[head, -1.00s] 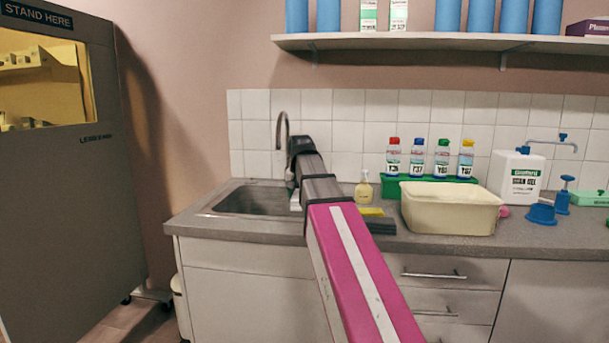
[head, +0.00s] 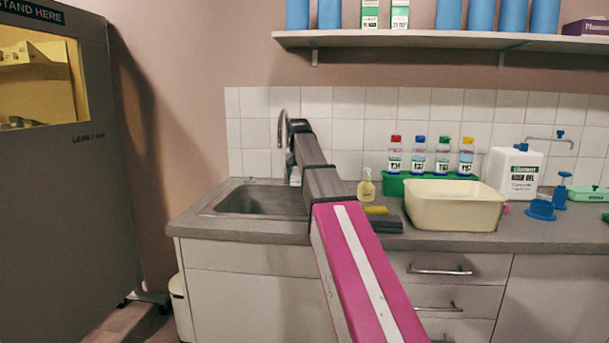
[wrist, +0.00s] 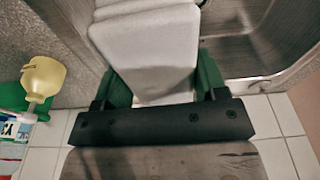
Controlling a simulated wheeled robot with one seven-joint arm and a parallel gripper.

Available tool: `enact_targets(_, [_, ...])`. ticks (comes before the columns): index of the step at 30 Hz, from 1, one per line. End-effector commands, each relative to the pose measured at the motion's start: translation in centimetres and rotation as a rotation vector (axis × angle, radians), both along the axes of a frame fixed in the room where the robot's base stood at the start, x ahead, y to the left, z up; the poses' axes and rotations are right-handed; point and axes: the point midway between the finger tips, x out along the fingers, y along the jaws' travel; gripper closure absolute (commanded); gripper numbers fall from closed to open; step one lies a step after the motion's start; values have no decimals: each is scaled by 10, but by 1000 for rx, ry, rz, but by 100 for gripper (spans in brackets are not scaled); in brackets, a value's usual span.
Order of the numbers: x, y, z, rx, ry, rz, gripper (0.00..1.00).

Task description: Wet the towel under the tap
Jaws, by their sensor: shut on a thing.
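The white folded towel (wrist: 150,50) is held between the green fingers of my gripper (wrist: 163,82) in the wrist view. My gripper is shut on it. In the head view my arm hides most of my gripper, and only a small white patch, likely the towel (head: 294,176), shows beside the tap. The curved metal tap (head: 283,128) stands behind the sink (head: 245,203), just left of my arm's end. The sink basin (wrist: 228,45) also shows at the upper right of the wrist view. I cannot see any running water.
Right of my arm are a yellow soap bottle (head: 367,186), a sponge (head: 376,210), a cream tub (head: 453,206) and a green rack (head: 405,184) of several bottles. A white gel canister (head: 515,173) stands farther right. A shelf (head: 420,40) hangs above.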

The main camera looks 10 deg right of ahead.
Motion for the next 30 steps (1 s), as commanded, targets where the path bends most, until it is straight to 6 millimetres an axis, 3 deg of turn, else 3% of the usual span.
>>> enact_targets(30, [60, 60, -16, 0, -1, 0, 53])
